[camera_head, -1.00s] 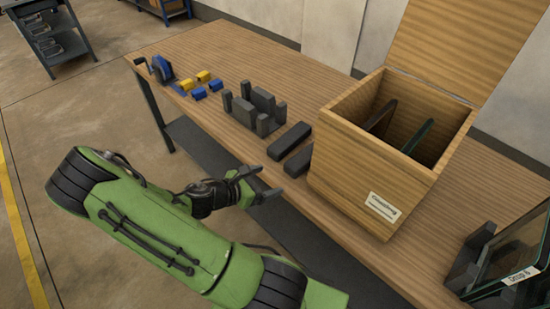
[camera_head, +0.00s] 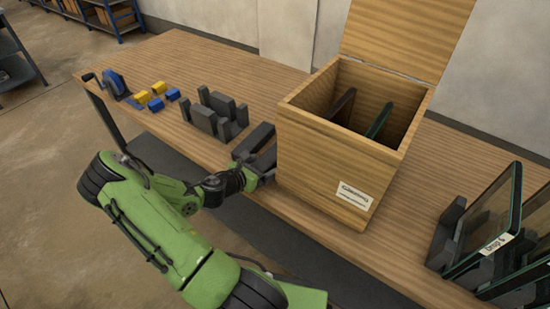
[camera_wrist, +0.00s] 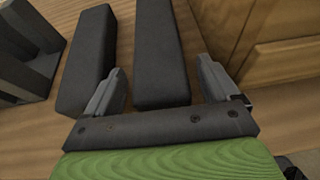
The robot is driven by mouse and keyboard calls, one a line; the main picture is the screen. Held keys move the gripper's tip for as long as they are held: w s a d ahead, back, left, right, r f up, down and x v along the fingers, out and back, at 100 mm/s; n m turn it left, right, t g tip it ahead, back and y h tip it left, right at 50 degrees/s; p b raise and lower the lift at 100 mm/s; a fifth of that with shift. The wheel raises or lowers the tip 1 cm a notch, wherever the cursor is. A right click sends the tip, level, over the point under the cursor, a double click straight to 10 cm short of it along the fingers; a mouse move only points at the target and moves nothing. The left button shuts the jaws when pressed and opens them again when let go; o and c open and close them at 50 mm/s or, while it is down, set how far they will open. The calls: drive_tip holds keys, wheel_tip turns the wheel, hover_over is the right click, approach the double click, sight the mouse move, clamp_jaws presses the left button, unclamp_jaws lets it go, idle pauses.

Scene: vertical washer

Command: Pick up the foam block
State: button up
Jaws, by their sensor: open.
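Two dark grey foam blocks, long bars, lie side by side on the table left of the wooden box. The farther block (camera_head: 253,141) and the nearer block (camera_head: 267,160) show in the head view. In the wrist view, one block (camera_wrist: 87,60) is at left and the other block (camera_wrist: 160,55) is in the middle. My gripper (camera_head: 262,178) is at the near end of the blocks. In the wrist view my open gripper (camera_wrist: 162,88) has its fingers on either side of the middle block, the left finger between the two blocks. Contact cannot be told.
The open wooden box (camera_head: 335,165) with dark panels inside stands close to the right of the blocks. A dark slotted holder (camera_head: 217,115) stands to their left, with small yellow and blue blocks beyond. Framed glass panels (camera_head: 485,225) stand at the right. Table between box and panels is clear.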

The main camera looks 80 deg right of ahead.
drive_tip(key=shift+s+d+f, duration=0.1)
drive_tip(key=shift+d, duration=0.15)
drive_tip(key=shift+a, duration=0.1)
drive_tip(key=c, duration=1)
